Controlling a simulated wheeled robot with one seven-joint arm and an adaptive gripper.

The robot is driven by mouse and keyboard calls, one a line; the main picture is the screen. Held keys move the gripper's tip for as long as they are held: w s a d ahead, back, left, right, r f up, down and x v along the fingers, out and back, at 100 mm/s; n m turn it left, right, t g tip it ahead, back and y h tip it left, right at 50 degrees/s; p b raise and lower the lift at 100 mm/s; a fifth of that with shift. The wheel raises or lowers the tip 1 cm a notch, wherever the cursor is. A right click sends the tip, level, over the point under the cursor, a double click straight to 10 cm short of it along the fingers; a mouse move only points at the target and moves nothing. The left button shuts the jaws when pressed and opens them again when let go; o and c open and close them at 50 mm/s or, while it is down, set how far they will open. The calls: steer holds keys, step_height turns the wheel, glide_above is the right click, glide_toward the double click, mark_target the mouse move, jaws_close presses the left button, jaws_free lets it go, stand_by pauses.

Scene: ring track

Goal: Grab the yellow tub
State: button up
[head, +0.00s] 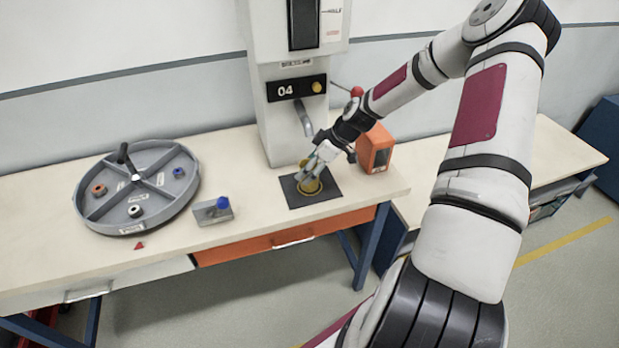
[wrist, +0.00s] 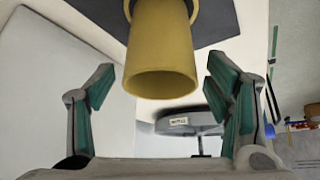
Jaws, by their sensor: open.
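The yellow tub (wrist: 161,58) stands on the dark square mat (head: 325,199) below the machine's spout. In the head view the tub (head: 313,187) is partly hidden by my gripper (head: 312,172), which is close to it. In the wrist view my gripper (wrist: 160,92) is open, with one green-padded finger to the left of the tub and one to the right. The tub's near end lies between the fingertips, with a visible gap on each side. The gripper holds nothing.
The grey machine (head: 284,118) rises right behind the mat. An orange box (head: 375,149) stands close to the right of my gripper. A round divided grey tray (head: 137,187) and a small block with a blue knob (head: 213,211) are to the left. Bare tabletop lies between.

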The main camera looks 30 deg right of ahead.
steer(key=c, duration=1.4)
steer(key=shift+c, duration=0.2)
